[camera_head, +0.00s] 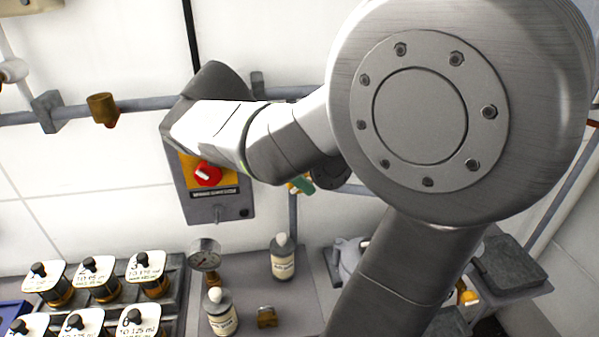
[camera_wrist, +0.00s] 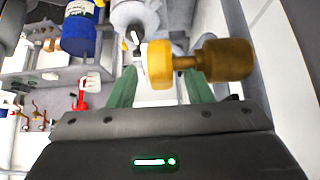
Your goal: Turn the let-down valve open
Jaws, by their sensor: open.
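In the wrist view, a yellow round part (camera_wrist: 159,62) joined to a brass-coloured cylinder (camera_wrist: 222,60) lies just beyond my fingertips; it may be the let-down valve, but I cannot tell for sure. My gripper (camera_wrist: 160,88) is open, with a green finger on each side and nothing visibly held between them. The yellow part appears in line with the gap; I cannot tell whether it touches a finger. In the head view, my arm hides most of the gripper, and only a bit of green finger (camera_head: 302,184) shows below the wrist.
A panel with a red button (camera_head: 207,174) is on the wall behind my arm. Labelled jars (camera_head: 97,279), a pressure gauge (camera_head: 204,255) and two bottles (camera_head: 283,258) stand below. A blue container (camera_wrist: 80,30) and a red-handled fitting (camera_wrist: 82,95) show in the wrist view.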

